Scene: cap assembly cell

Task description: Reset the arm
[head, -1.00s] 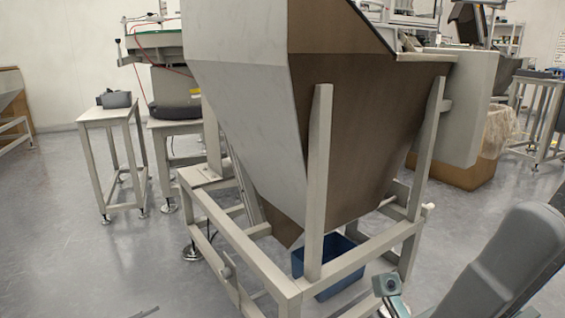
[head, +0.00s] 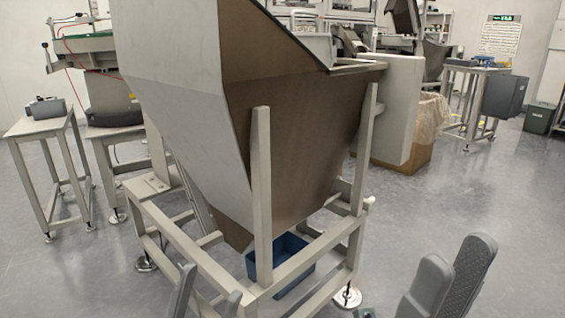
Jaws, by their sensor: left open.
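My left gripper (head: 209,296) shows at the bottom edge, left of centre, in the head view. Its two grey fingertips point up and stand apart with nothing between them. It is in front of the lower frame of the big hopper.
A large hopper (head: 290,120) on a pale metal frame (head: 262,190) fills the middle. A blue bin (head: 307,265) sits on the floor under it. A small table (head: 40,126) with a grey device stands at the left. A cardboard box (head: 407,150) stands behind right.

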